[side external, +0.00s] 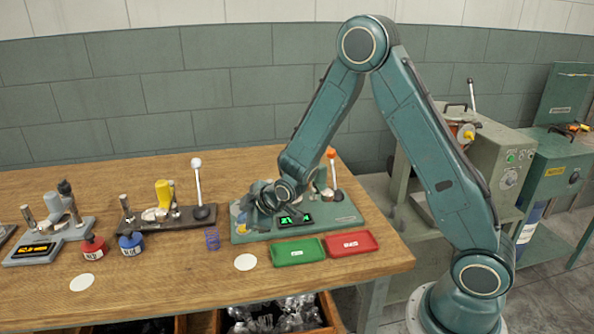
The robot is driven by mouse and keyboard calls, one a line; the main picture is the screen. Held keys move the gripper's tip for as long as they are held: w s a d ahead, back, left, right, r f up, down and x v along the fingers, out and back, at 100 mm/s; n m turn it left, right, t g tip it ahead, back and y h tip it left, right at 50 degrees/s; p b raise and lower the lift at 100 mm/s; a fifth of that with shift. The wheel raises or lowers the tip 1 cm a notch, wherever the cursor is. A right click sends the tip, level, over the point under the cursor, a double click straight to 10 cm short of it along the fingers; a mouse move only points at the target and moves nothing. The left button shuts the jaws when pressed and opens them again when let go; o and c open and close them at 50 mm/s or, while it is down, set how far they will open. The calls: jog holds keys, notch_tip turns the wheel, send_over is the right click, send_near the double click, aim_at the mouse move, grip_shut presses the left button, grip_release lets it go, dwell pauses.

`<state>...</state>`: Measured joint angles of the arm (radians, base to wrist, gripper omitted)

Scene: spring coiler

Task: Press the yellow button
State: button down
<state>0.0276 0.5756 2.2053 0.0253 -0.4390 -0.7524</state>
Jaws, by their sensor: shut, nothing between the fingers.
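My gripper (247,207) is shut and empty, low over the left end of a green-based device (330,217) on the wooden bench. A small yellowish spot (241,228) shows at that device's left end, just below my fingertips. I cannot tell whether it is the yellow button or whether my fingertips touch it. My gripper and wrist hide much of the device's left part. A lit green display (295,220) shows on the device, and a lever with an orange knob (332,153) stands at its back.
A dark-based device with a yellow part (163,193) and a white-knobbed lever (197,164) stands to the left. Green (299,252) and red (350,244) trays lie in front. Red (94,247) and blue (131,244) pots and a purple spring (212,239) stand nearby.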

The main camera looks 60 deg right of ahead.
jog(key=shift+f, duration=0.15)
jog(key=shift+f, duration=0.3)
jog(key=shift+f, duration=0.4)
dwell(1.1)
jog(key=shift+r, duration=0.85)
jog(key=shift+r, duration=0.15)
jog(key=shift+r, duration=2.35)
jog(key=shift+s+r, duration=0.1)
